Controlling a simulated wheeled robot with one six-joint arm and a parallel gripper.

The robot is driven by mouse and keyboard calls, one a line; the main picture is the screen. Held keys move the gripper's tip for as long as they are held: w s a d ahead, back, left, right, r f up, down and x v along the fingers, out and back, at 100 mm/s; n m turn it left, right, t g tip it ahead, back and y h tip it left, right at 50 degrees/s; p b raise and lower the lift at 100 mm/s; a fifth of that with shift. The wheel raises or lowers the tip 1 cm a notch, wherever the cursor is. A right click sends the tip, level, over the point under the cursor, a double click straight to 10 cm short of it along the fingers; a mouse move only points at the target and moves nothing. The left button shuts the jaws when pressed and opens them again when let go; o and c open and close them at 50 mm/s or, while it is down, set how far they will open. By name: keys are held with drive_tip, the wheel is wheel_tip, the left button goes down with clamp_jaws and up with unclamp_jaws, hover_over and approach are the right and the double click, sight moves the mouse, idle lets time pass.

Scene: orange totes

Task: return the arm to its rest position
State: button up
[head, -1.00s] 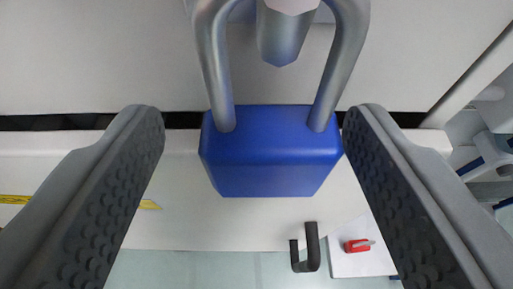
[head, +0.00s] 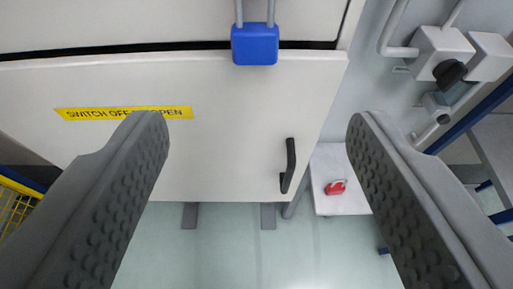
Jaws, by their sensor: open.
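My gripper (head: 258,140) is open and empty, with one grey ridged finger at each side of the head view. A blue padlock (head: 255,44) hangs by its shackle at the top of the view, ahead of and apart from the fingers. The top of its shackle is cut off by the picture edge. My arm's links are not in view.
A white cabinet front (head: 230,120) fills the upper left, with a yellow label (head: 125,113) and a black handle (head: 288,166). Grey boxes with a black knob (head: 449,73) are at upper right.

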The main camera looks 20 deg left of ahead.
drive_tip(key=s+d+f+m+t+h, duration=0.1)
drive_tip(key=s+d+f+t+h, duration=0.1)
drive_tip(key=s+d+f, duration=0.5)
drive_tip(key=s+d+f+m+t+h, duration=0.1)
drive_tip(key=s+d+f+m+t, duration=0.1)
drive_tip(key=s+d+f, duration=0.6)
drive_tip(key=s+d, duration=0.1)
drive_tip(key=s, duration=0.5)
drive_tip(key=shift+s+d+f+h, duration=0.15)
drive_tip(key=shift+d+f+h, duration=0.15)
drive_tip(key=shift+h, duration=0.1)
idle(2.2)
